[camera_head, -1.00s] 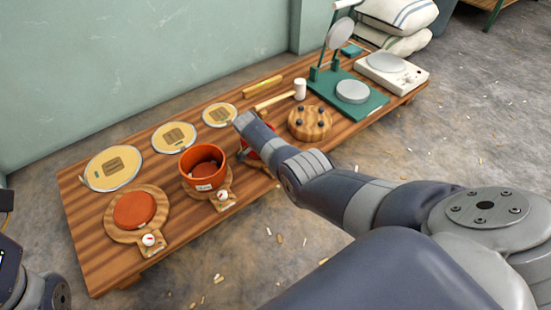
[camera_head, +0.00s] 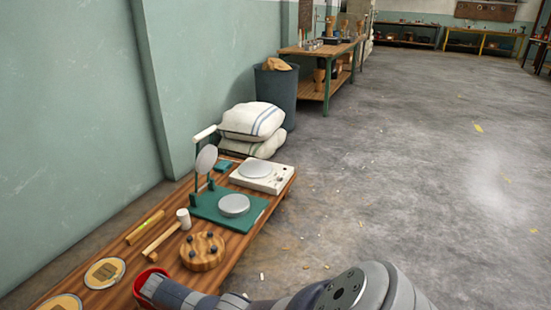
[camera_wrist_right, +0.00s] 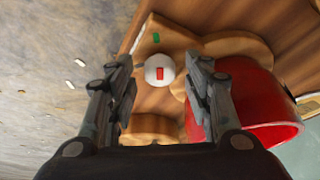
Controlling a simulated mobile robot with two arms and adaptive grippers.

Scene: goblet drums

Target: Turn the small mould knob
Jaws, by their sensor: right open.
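The small mould knob (camera_wrist_right: 159,74), a white disc with a red mark, shows in the right wrist view on a wooden base (camera_wrist_right: 238,48). A red mould (camera_wrist_right: 265,108) stands beside it on the right. My right gripper (camera_wrist_right: 158,66) is open, with one finger on each side of the knob in the picture; I cannot tell whether they touch it. In the head view the red mould (camera_head: 141,283) is partly hidden by my right arm, and the knob is hidden. My left gripper is out of view.
The low wooden table (camera_head: 262,213) also holds a round wooden block (camera_head: 202,258), a mallet (camera_head: 183,219), a green stand (camera_head: 255,209) and a white device (camera_head: 262,176). Sacks (camera_head: 252,122) lie behind it. The floor to the right is open.

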